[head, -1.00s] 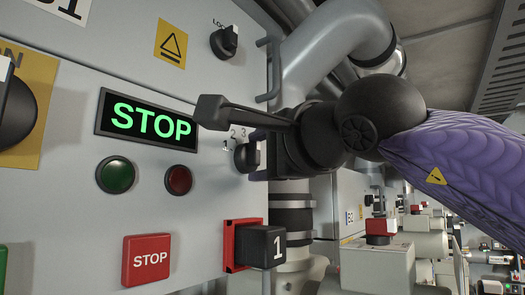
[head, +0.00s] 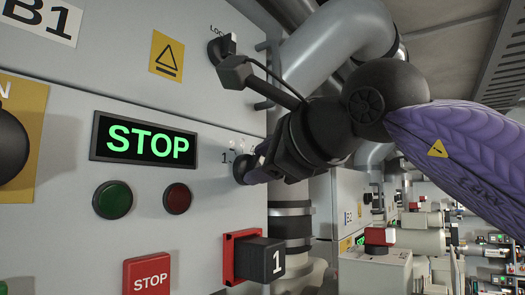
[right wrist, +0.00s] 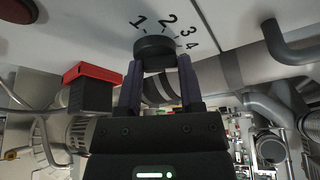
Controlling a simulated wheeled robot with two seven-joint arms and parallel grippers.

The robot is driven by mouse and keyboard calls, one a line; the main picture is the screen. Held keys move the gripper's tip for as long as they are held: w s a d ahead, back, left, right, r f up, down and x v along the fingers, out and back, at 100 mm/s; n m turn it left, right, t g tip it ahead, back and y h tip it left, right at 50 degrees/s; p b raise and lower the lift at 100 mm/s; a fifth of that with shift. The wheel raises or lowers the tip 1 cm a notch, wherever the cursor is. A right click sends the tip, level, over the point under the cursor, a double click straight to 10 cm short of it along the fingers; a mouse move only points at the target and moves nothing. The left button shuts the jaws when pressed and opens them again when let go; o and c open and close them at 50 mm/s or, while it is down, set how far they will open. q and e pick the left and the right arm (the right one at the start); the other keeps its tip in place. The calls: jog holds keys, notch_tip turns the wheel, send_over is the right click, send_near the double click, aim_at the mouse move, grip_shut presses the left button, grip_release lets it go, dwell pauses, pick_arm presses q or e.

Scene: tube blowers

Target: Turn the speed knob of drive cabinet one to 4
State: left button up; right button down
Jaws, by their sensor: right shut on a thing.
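The speed knob (head: 240,168) is a small black round knob on the grey cabinet front, right of the STOP display. My right gripper (head: 254,166) is shut on it, coming in from the right. In the right wrist view the knob (right wrist: 154,50) sits between the two fingers of my right gripper (right wrist: 159,68). The digits 1, 2, 3 and 4 (right wrist: 168,30) curve around the knob there. In the head view the 1 shows left of the knob and the other digits are faint or partly hidden. I cannot tell which digit the knob points at. My left gripper is not in view.
The STOP display (head: 145,140) glows green. Below it are a green button (head: 113,201) and a dark red button (head: 177,199). A black block marked 1 (head: 262,258) on a red base juts out below the knob. A local switch (head: 222,46) and pipes (head: 345,50) are above.

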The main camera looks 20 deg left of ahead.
jog(key=shift+r+m, duration=0.15)
jog(key=shift+m, duration=0.35)
jog(key=c, duration=0.5)
grip_release()
jog(key=shift+w, duration=0.1)
jog(key=shift+o, duration=1.3)
jog(key=shift+w, duration=0.1)
jog(key=shift+g, duration=0.3)
jog(key=shift+a, duration=0.15)
jog(key=shift+f, duration=0.2)
jog(key=b+v, duration=0.3)
jog(key=v, duration=0.7)
jog(key=shift+b, duration=0.3)
